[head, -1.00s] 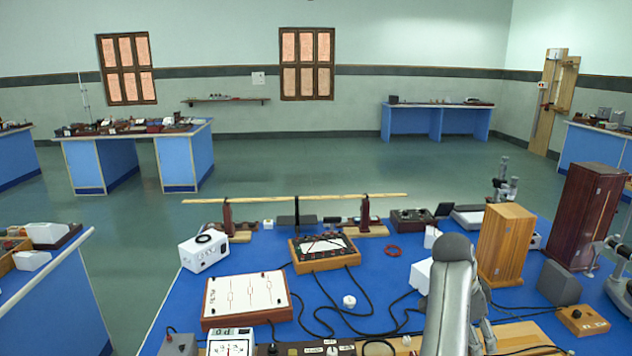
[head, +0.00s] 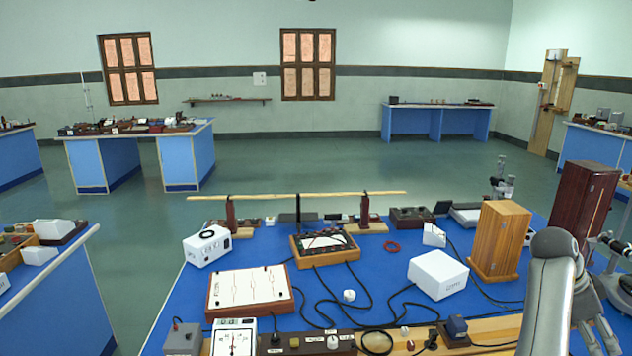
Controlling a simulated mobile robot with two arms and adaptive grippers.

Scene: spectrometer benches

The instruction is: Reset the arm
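My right arm (head: 548,295) stands at the lower right of the head view, in front of the blue bench (head: 385,272). Its grey link rises from the bottom edge and bends over at the top. Grey parts of my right gripper (head: 597,335) show just right of the link, partly cut off by the bottom edge. Whether its fingers are open or shut cannot be made out. I see nothing held in it. My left arm and gripper are not in view.
A white box (head: 438,274), a wooden cabinet (head: 499,240) and a dark red cabinet (head: 583,212) stand left of and behind the arm. A microscope (head: 612,262) is at the right edge. Cables, meters and a white-topped board (head: 249,290) cover the bench. Open floor (head: 300,165) lies beyond.

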